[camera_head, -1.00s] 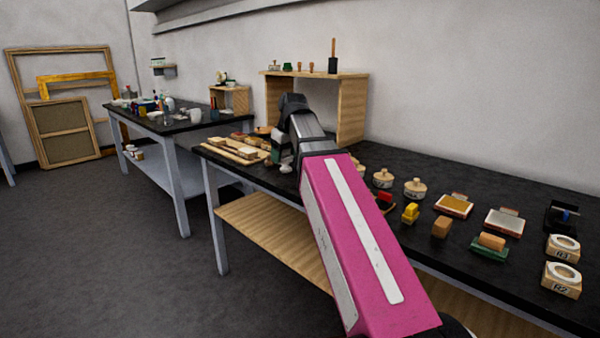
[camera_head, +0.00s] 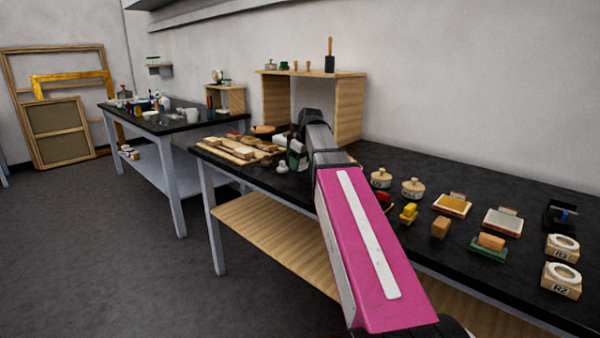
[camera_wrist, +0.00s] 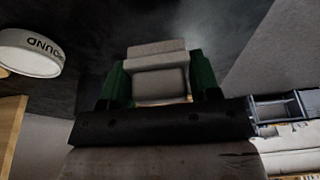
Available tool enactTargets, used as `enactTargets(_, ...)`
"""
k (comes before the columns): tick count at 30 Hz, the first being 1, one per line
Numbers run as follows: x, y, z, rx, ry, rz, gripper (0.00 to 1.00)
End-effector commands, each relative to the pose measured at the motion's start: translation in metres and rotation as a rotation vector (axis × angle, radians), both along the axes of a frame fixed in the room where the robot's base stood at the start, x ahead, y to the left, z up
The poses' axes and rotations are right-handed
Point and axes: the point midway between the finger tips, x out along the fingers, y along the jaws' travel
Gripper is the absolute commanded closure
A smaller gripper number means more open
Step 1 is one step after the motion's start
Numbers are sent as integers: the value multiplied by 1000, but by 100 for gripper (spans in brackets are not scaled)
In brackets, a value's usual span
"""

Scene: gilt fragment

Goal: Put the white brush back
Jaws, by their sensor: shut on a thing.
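My gripper (camera_wrist: 158,84) shows in the wrist view with a green finger on each side. It is shut on a pale grey-white block-shaped thing, which I take to be the white brush (camera_wrist: 157,72). Its bristles cannot be made out. In the head view my gripper (camera_head: 297,157) is small and partly hidden by my pink arm, over the left part of the black-topped bench (camera_head: 480,192). I cannot tell there whether the brush touches the bench.
A round white-sided pot with lettering (camera_wrist: 30,54) is at the wrist view's upper left. Wooden boards (camera_head: 228,152) lie left of my gripper. A wooden shelf (camera_head: 350,108) stands behind. Lidded pots (camera_head: 413,188), coloured blocks (camera_head: 440,228) and ring-topped holders (camera_head: 561,281) stand to the right.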

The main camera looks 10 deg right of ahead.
Motion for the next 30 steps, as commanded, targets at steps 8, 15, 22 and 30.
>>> enactTargets(8,-1,0,-33,0,2,-1,65)
enactTargets(15,-1,1,-36,0,0,0,65)
enactTargets(22,-1,1,-39,0,0,0,30)
enactTargets(30,-1,1,-39,0,0,0,18)
